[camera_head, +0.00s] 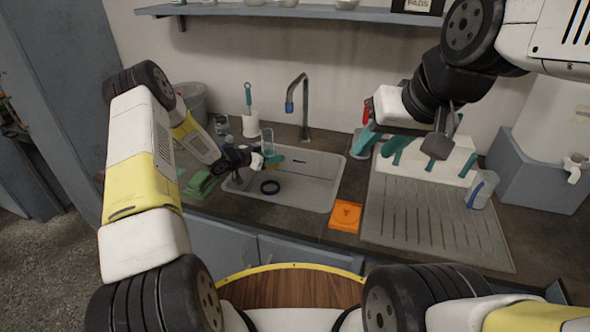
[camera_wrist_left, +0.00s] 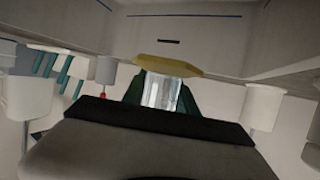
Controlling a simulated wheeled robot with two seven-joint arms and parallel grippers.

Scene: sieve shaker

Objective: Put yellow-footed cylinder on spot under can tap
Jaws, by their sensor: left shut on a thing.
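My left gripper (camera_head: 271,160) is over the sink basin, shut on the yellow-footed cylinder. The cylinder (camera_head: 268,142) is clear glass. In the left wrist view its glass body (camera_wrist_left: 161,91) sits between the green fingers, with its yellow foot (camera_wrist_left: 168,66) beyond the fingertips. A white can with a tap (camera_head: 575,166) stands at the far right; most of it lies outside the view or behind my right arm. I cannot make out the spot under the tap. My right gripper (camera_head: 380,135) hangs in front of the rack; I cannot tell its finger gap.
An orange square (camera_head: 346,215) lies right of the sink, beside the ribbed drainboard (camera_head: 430,220). The tall faucet (camera_head: 304,105) rises behind the basin.

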